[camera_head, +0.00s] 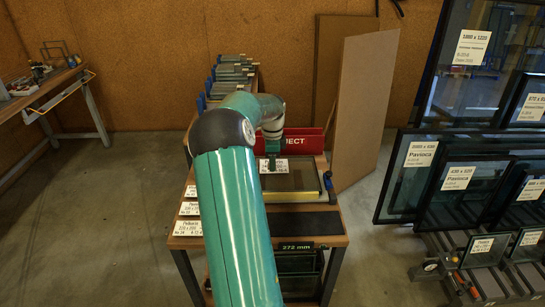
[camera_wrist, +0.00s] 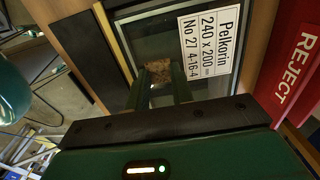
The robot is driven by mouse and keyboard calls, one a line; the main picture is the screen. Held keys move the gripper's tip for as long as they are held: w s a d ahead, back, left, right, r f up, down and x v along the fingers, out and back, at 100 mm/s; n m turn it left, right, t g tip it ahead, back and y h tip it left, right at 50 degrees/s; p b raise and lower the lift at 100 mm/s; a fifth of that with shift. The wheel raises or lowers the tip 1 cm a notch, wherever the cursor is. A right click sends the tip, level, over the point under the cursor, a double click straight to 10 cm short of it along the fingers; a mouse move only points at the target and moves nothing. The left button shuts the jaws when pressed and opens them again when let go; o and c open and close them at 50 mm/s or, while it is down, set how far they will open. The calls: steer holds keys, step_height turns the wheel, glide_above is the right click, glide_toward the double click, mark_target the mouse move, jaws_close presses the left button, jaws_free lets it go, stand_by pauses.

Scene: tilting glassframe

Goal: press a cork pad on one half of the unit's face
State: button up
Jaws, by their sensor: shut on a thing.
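The glass unit (camera_head: 304,178) lies on the bench, dark-framed, with a white label near its far edge. My gripper (camera_wrist: 160,80) is shut on a brown cork pad (camera_wrist: 158,66) and points down at the glass, left of the label. I cannot tell whether the pad touches the glass. In the head view my gripper (camera_head: 272,161) is over the unit's far left part, and the pad cannot be made out.
A red REJECT bin (camera_head: 303,142) stands just behind the unit; its sign (camera_wrist: 301,66) is close at the right in the wrist view. A blue-and-black clamp (camera_head: 330,187) is at the unit's right. Several paper labels (camera_head: 188,228) lie along the bench's left edge. Framed panes (camera_head: 455,180) stand at the right.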

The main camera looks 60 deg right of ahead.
mark_target(272, 180)
steer(key=shift+f, duration=2.3)
steer(key=shift+f, duration=0.45)
steer(key=o, duration=1)
step_height(272, 180, up, 14)
steer(key=shift+f, duration=0.1)
steer(key=shift+c, duration=0.3)
